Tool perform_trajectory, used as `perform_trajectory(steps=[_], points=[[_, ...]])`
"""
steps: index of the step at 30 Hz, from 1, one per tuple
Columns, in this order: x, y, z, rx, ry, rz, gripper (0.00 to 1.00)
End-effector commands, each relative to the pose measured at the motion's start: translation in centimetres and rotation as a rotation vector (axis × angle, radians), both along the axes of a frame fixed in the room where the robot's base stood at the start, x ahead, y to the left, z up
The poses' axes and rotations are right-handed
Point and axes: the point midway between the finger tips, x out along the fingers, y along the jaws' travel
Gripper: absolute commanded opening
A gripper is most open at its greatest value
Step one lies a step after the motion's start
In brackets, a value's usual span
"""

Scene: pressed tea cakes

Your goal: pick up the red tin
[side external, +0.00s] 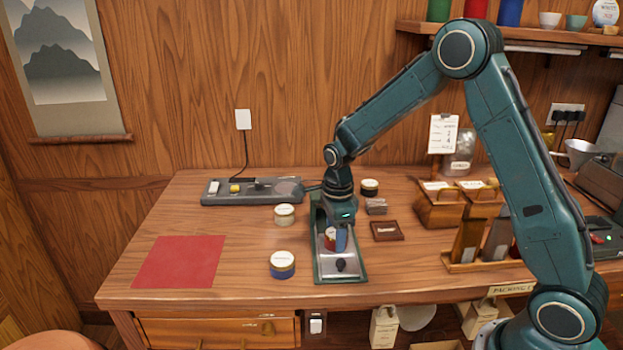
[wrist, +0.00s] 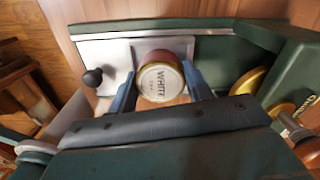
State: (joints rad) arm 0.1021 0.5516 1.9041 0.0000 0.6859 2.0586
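The red tin (wrist: 160,80) has a pale round lid lettered "WHITE" and a dark red side. It sits on the metal plate of a green press-like device (side external: 322,268), upright in the side view (side external: 330,240). My gripper (wrist: 160,84) is down at the tin, with one blue finger on each side of it. Both fingers lie very close to the tin's sides; whether they touch it is too fine to tell. In the side view a blue finger (side external: 341,239) hides part of the tin.
A blue tin (side external: 282,265), a pale tin (side external: 284,215) and a dark tin (side external: 369,187) stand around the device. A red mat (side external: 180,262) lies at left. A dark block (side external: 387,231) and wooden boxes (side external: 450,205) are at right. A black knob (wrist: 93,77) stands close by.

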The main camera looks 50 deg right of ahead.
Motion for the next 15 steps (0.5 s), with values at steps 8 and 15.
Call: perform_trajectory(steps=[8, 15], points=[[0.01, 0.00, 0.03, -0.001, -0.001, 0.000, 0.23], [0.04, -0.01, 0.42, 0.000, -0.001, 0.000, 0.23]])
